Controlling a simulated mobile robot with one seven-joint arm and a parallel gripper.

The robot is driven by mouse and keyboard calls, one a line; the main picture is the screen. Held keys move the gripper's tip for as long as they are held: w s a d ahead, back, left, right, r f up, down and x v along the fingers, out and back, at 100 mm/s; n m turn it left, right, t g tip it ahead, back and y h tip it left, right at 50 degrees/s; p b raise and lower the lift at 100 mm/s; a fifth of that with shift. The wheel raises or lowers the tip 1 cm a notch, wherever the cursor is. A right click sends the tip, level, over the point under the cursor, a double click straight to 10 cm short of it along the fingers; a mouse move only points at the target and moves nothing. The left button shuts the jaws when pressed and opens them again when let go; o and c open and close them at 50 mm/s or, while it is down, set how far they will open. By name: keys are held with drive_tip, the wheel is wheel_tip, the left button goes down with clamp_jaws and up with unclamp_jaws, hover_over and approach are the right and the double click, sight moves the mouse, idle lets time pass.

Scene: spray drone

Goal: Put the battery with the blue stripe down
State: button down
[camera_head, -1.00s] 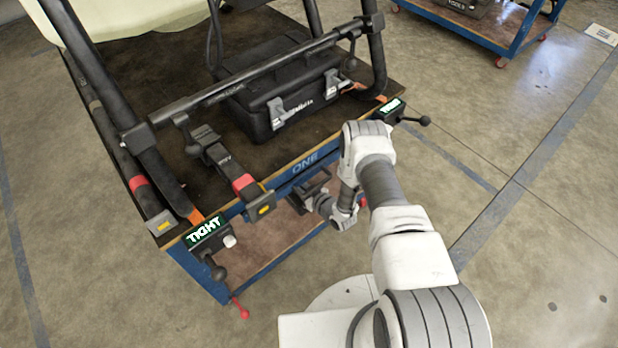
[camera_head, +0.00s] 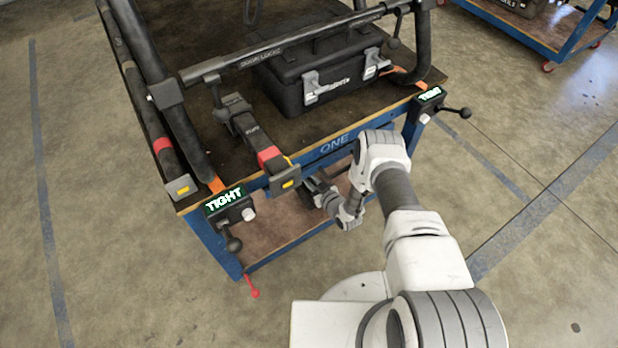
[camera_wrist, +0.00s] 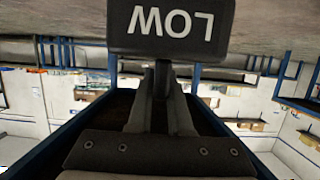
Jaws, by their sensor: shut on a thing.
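In the head view my gripper (camera_head: 318,192) is small and partly hidden, low at the front edge of the blue-framed cart (camera_head: 335,145). The block cannot be made out clearly there.
On the cart top are a black case (camera_head: 325,80) and dark frame tubes. A red-banded arm (camera_head: 268,157) juts over the front edge. TIGHT-labelled clamps stand at the left (camera_head: 225,200) and right (camera_head: 430,95) corners.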

drive_tip(key=shift+w, duration=0.1)
drive_tip(key=c, duration=1.2)
unclamp_jaws()
drive_tip(key=shift+f, duration=0.15)
drive_tip(key=o, duration=0.4)
drive_tip(key=shift+c, duration=0.2)
